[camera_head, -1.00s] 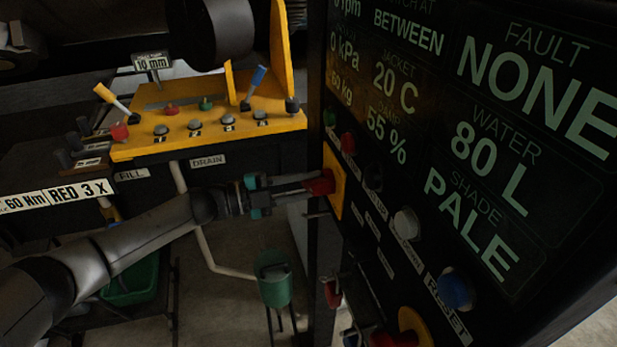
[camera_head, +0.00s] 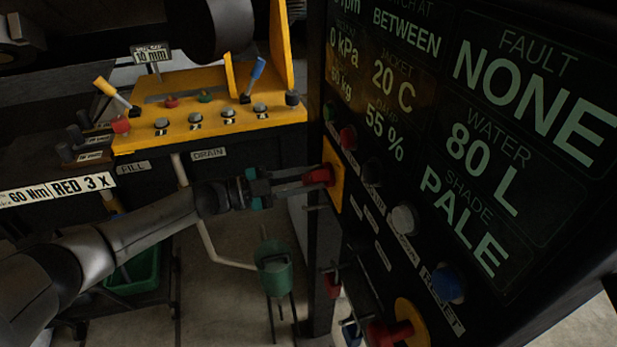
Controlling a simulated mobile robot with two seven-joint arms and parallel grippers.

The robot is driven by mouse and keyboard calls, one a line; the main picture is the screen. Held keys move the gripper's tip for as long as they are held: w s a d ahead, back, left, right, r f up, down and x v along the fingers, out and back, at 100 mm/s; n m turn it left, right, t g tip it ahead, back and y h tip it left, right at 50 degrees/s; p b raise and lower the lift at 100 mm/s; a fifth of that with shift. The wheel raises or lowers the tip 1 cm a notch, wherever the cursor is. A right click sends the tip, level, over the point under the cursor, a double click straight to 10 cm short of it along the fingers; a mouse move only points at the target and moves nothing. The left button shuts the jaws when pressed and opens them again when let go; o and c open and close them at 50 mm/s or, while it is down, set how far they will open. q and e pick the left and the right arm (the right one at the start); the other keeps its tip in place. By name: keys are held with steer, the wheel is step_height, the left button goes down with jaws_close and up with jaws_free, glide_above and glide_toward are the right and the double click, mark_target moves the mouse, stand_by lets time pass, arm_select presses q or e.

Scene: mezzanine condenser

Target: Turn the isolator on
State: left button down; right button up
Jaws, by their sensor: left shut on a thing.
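A red isolator handle (camera_head: 318,177) sits on a yellow plate (camera_head: 334,188) at the near left edge of the black panel. My left gripper (camera_head: 316,179) reaches in from the left and is shut on this red handle. The fingers hide part of the handle, and I cannot read its on or off position. A second red handle (camera_head: 384,334) on a yellow plate (camera_head: 410,322) shows lower down on the panel, cut by the bottom edge. My right gripper is not in view.
The panel display (camera_head: 500,130) reads fault NONE. A yellow console (camera_head: 205,125) with levers stands behind. A green funnel (camera_head: 274,275) stands below my arm.

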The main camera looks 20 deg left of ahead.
arm_select(q)
steer(key=c, duration=0.6)
jaws_free()
steer(key=shift+c, duration=0.2)
steer(key=b+v, duration=0.4)
steer(key=v, duration=1.1)
steer(key=shift+s, duration=0.1)
